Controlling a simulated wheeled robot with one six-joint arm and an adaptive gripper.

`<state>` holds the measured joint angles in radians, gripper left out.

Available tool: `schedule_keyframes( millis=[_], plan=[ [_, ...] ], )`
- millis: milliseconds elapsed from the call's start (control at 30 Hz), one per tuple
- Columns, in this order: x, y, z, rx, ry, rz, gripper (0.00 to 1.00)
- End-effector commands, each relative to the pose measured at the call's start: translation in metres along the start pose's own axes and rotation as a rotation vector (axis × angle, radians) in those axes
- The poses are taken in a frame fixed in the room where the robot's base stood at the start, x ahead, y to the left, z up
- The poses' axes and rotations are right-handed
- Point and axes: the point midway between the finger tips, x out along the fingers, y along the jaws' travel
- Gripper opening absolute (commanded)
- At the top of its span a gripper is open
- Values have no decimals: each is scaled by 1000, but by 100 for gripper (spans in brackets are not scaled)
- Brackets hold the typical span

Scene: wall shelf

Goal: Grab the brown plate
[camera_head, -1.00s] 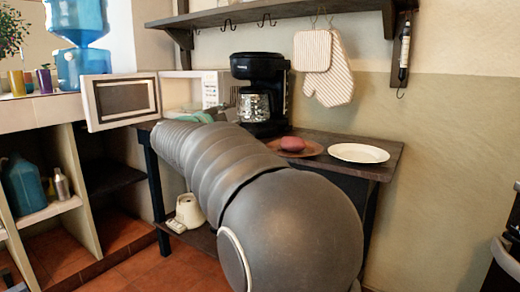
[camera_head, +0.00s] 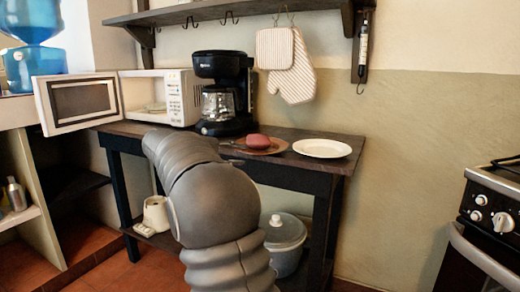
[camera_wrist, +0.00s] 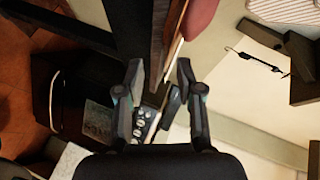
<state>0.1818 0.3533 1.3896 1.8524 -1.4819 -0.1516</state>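The brown plate (camera_head: 279,147) lies on the dark wooden table, with a reddish-pink oval item (camera_head: 257,141) on it. In the wrist view, the plate (camera_wrist: 175,24) is seen almost edge-on, just beyond the fingertips, and the pink item (camera_wrist: 200,18) is beside it. My gripper (camera_wrist: 159,70) is open, with a clear gap between its two fingers. The plate's edge lines up with this gap; I cannot tell whether it is between the fingers. In the head view, the gripper is mostly hidden behind my arm, at the plate's left.
A white plate (camera_head: 322,148) is right of the brown one. A black coffee maker (camera_head: 222,92) stands close behind to the left, beside an open microwave (camera_head: 180,98). An oven mitt (camera_head: 292,75) hangs above. A lidded pot (camera_head: 284,243) sits on the lower shelf.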

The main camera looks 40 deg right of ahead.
Motion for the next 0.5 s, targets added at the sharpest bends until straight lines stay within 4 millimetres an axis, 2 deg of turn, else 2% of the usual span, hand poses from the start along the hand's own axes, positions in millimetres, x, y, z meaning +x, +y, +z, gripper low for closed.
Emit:
schedule_keyframes(
  millis=[267, 500],
  plan=[
    [14, -1, 0, 0, 0, 0, 37],
    [45, -8, 0, -1, 2, 1, 37]
  ],
)
